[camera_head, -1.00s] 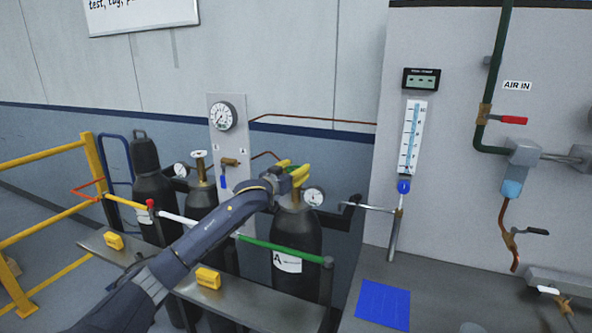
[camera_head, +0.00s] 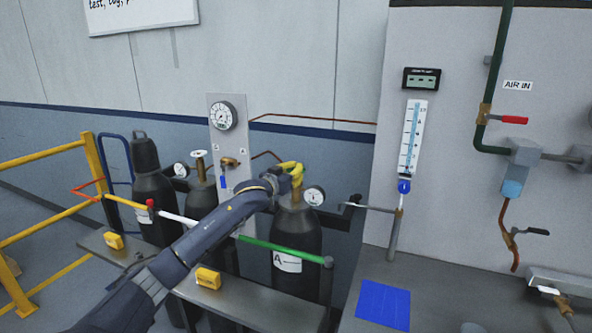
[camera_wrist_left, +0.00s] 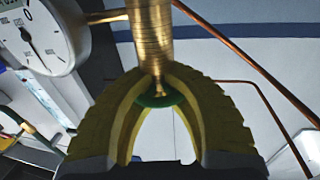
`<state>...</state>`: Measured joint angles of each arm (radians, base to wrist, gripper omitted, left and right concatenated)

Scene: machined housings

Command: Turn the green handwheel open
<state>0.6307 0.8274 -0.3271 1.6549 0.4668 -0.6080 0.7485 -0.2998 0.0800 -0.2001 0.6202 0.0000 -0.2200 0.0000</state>
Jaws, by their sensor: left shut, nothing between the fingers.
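My left gripper (camera_head: 298,168) is at the top of the black cylinder marked A (camera_head: 293,235), beside its brass valve. Its yellow fingers are shut, tips together, with nothing held between them. In the left wrist view the fingers (camera_wrist_left: 160,78) form an arch, and part of the green handwheel (camera_wrist_left: 157,100) shows through it at the end of the brass stem (camera_wrist_left: 151,35). Whether the fingers touch the wheel, I cannot tell. In the head view the gripper hides the handwheel. My right gripper is not in view.
A round gauge (camera_head: 314,196) sits right beside the valve; it also shows in the left wrist view (camera_wrist_left: 42,35). A green bar (camera_head: 285,250) crosses in front of the cylinder. Another cylinder with a pale handwheel (camera_head: 198,154) stands to the left. Copper pipe (camera_head: 310,119) runs behind.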

